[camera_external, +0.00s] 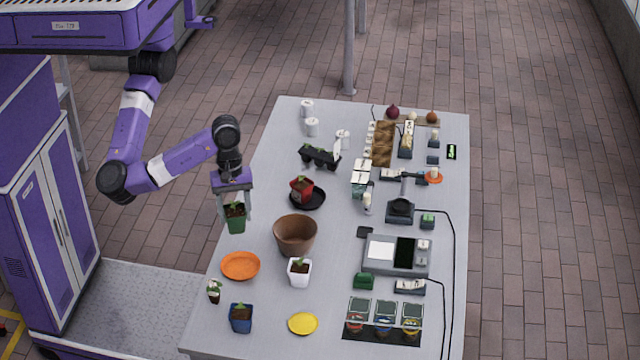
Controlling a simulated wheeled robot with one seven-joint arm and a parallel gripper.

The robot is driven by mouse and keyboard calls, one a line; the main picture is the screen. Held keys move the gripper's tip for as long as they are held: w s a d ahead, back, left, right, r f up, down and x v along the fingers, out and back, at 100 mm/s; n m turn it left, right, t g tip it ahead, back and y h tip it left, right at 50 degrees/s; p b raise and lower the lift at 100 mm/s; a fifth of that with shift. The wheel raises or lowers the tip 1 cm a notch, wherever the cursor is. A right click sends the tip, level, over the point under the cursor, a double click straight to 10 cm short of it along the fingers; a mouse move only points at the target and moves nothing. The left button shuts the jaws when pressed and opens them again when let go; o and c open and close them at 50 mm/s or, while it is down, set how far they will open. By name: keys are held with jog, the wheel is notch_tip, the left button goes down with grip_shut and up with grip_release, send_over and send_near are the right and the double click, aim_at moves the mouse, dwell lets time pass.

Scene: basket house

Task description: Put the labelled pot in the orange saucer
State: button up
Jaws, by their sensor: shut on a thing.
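My gripper (235,209) is shut on a green pot (236,224) with a small plant, held upright with one finger at each side. The pot appears above the left part of the table, just behind the orange saucer (240,266); its exact height is hard to tell. The orange saucer lies flat and empty near the left edge. I cannot make out a label on the green pot at this size. A red pot (301,190) with a small pale mark stands in a black saucer (318,200).
A large brown pot (296,234) and a white pot (299,271) stand right of the orange saucer. A blue pot (241,318), a small patterned pot (214,291) and a yellow saucer (303,323) are nearer the front. A scale-like device (397,255) and several jars fill the right side.

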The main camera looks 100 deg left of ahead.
notch_tip(320, 180, down, 15)
jog(key=shift+f+b, duration=0.15)
jog(key=shift+b, duration=0.15)
jog(key=shift+f, duration=0.2)
jog(key=o, duration=1.5)
jog(key=shift+r, duration=0.15)
